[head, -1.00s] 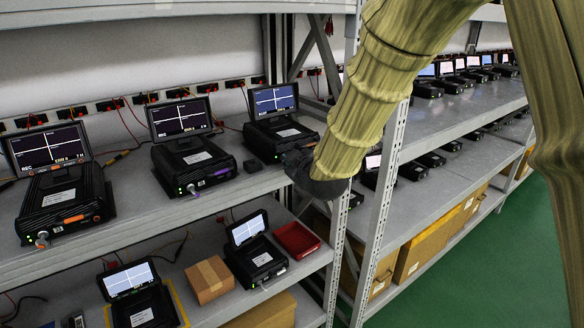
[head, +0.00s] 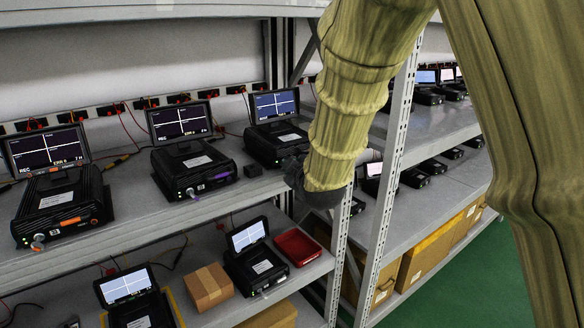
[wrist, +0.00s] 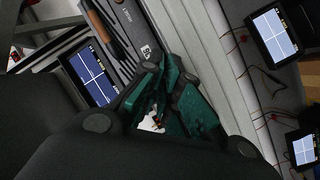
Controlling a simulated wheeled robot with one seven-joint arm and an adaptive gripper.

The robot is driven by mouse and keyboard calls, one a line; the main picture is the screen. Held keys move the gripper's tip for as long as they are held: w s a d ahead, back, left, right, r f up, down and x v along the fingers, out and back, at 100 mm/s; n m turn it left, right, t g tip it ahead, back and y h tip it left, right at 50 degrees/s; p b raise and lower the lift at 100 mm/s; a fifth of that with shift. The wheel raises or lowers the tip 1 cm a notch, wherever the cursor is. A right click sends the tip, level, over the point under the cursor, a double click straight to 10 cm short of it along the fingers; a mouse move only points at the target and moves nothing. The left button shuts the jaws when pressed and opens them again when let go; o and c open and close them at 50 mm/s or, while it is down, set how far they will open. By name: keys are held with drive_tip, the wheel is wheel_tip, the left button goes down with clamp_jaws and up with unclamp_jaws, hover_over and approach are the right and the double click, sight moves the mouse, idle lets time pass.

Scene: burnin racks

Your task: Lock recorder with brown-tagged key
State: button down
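Three large recorders with lit screens stand on the upper shelf in the head view. The left one (head: 62,205) has an orange strip, the middle one (head: 192,165) a purple one. The right one (head: 278,145) is partly hidden behind my gripper, whose fingertips are out of sight there. In the wrist view my gripper's teal fingers (wrist: 160,68) come close together at a recorder front (wrist: 125,40) with a brown strip (wrist: 100,36). Whether they hold anything thin is unclear. A small white and reddish patch shows between the fingers. I cannot make out the brown-tagged key.
The lower shelf holds smaller recorders (head: 255,268), a cardboard box (head: 208,286) and a red tray (head: 297,247). A perforated rack post (head: 396,140) stands right of my arm.

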drive_tip(key=c, duration=1.9)
unclamp_jaws()
drive_tip(key=shift+d, duration=0.1)
drive_tip(key=shift+c, duration=0.2)
drive_tip(key=v, duration=1.2)
drive_tip(key=s+d+f+m+g+h, duration=0.1)
drive_tip(key=s+d+f+m+g, duration=0.2)
drive_tip(key=f, duration=0.9)
drive_tip(key=s+d+f+m+g+h, duration=0.15)
drive_tip(key=s+d+f, duration=0.25)
drive_tip(key=f, duration=0.7)
drive_tip(key=s+d+f+m+g, duration=0.2)
drive_tip(key=s+d+f+m, duration=0.15)
drive_tip(key=f, duration=0.85)
drive_tip(key=s+d+f+m+g+h, duration=0.1)
drive_tip(key=s+d+f+g, duration=0.3)
drive_tip(key=s+f, duration=0.7)
drive_tip(key=s+d+f+m+g, duration=0.4)
drive_tip(key=s+f, duration=0.7)
drive_tip(key=s, duration=0.7)
drive_tip(key=shift+s+d+h, duration=0.3)
drive_tip(key=shift+d+h, duration=0.05)
drive_tip(key=shift+d, duration=0.45)
